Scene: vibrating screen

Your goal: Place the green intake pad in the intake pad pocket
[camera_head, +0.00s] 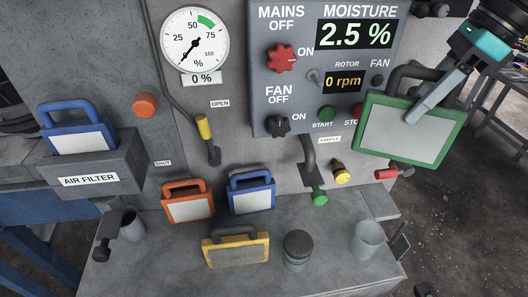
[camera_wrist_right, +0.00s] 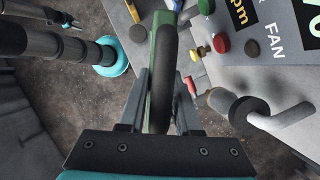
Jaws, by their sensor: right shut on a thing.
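The green intake pad (camera_head: 413,130) has a pale face, a green frame and a dark handle. My right gripper (camera_head: 424,110) is shut on its handle and holds it in the air at the right, in front of the panel's right edge. The right wrist view shows the pad's green edge (camera_wrist_right: 158,48) and dark handle (camera_wrist_right: 165,75) between the fingers. A grey pocket labelled AIR FILTER (camera_head: 90,181) is at the far left, with a blue pad (camera_head: 80,138) standing in it. No pocket labelled intake pad shows.
An orange pad (camera_head: 188,206), another blue pad (camera_head: 251,199) and a yellow pad (camera_head: 236,251) are on the grey ledge (camera_head: 160,262). Cups (camera_head: 367,240) and a dark-topped jar (camera_head: 298,248) stand there too. A yellow lever (camera_head: 204,128) and panel knobs (camera_head: 281,58) stick out.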

